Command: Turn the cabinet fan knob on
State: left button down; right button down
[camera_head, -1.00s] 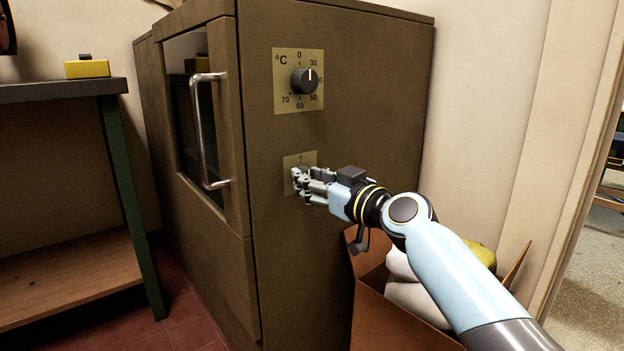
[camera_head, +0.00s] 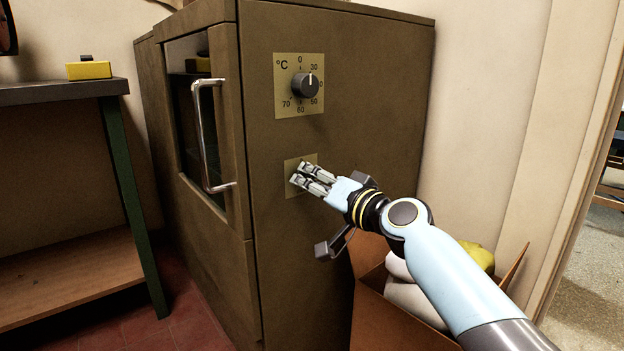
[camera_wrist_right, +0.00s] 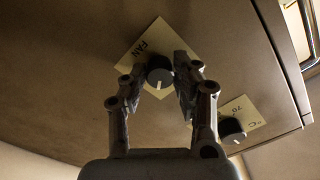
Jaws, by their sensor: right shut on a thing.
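The cabinet fan knob (camera_wrist_right: 160,75) is dark and round, with a white pointer line. It sits on a brass plate (camera_wrist_right: 130,62) lettered FAN on the brown cabinet's (camera_head: 350,100) front. In the wrist view its pointer line points towards the bottom of the picture. My right gripper (camera_head: 304,177) is at this plate, and my fingers hide the knob in the head view. In the wrist view my right gripper (camera_wrist_right: 160,78) has one fingertip on each side of the knob and is shut on it. My left gripper is not in view.
A metal door handle (camera_head: 208,135) stands out at the left. An open cardboard box (camera_head: 392,318) is below my right arm. A workbench (camera_head: 60,90) stands at far left.

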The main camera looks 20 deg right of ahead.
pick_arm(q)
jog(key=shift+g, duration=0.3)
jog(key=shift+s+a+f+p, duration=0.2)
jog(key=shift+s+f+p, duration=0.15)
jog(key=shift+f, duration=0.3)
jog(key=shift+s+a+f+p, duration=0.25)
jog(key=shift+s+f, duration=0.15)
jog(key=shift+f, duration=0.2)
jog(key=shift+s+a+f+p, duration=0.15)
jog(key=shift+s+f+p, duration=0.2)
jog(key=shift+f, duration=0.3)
pick_arm(e)
jog(key=shift+m, duration=3.6)
jog(key=c, duration=1)
grip_release()
jog(key=shift+r, duration=0.1)
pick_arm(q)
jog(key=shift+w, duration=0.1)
